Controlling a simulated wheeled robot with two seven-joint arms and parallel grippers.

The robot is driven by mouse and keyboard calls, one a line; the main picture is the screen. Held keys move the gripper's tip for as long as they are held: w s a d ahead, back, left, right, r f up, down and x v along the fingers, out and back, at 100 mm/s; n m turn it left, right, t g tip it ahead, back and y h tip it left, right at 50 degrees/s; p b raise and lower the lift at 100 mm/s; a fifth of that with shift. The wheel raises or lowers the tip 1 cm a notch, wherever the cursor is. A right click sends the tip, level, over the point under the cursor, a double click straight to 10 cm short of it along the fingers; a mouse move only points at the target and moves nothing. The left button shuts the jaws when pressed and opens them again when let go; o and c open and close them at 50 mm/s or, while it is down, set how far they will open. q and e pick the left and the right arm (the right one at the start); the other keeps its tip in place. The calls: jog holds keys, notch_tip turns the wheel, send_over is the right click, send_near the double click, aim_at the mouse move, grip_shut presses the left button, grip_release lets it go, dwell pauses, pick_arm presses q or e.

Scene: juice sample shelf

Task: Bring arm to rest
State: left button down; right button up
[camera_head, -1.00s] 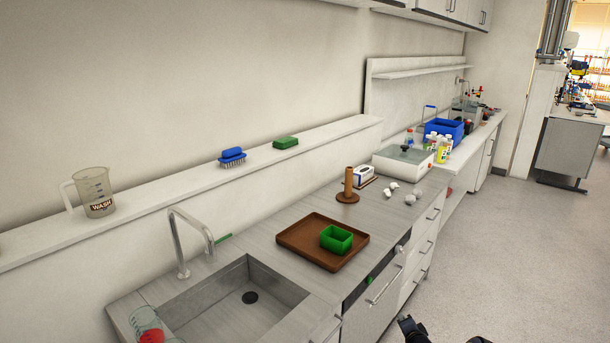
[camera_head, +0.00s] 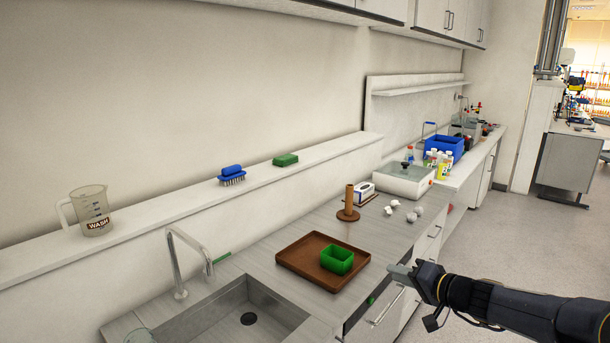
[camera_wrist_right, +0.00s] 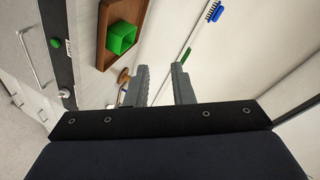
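My right gripper (camera_head: 404,274) comes in from the lower right of the head view, in front of the counter's drawers and to the right of the brown tray. In the right wrist view its two grey fingers (camera_wrist_right: 160,86) stand apart with nothing between them. The brown tray (camera_head: 298,257) lies on the counter with a green box (camera_head: 337,261) in it. Both also show in the wrist view, the tray (camera_wrist_right: 106,38) and the box (camera_wrist_right: 121,38). My left gripper is not in view.
The sink (camera_head: 215,318) with its tap (camera_head: 176,262) is at the front left. A wooden peg stand (camera_head: 348,203), several white pieces and a white device (camera_head: 403,180) stand behind the tray. A wash beaker (camera_head: 91,211) is on the ledge. The floor at right is clear.

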jog(key=s+a+r+n+g, duration=0.2)
jog(key=s+r, duration=0.1)
jog(key=s, duration=0.8)
jog(key=s+a+r+n+g, duration=0.1)
jog(key=s+a+r+g, duration=0.15)
jog(key=s, duration=0.85)
jog(key=s+d+f+g+h, duration=0.1)
jog(key=s+f, duration=0.3)
jog(key=s, duration=0.5)
jog(key=s+d+f+h, duration=0.1)
jog(key=s+f+h, duration=0.3)
jog(key=s, duration=0.4)
jog(key=shift+s+d+g, duration=0.2)
jog(key=shift+s+g, duration=0.15)
jog(key=shift+s, duration=0.05)
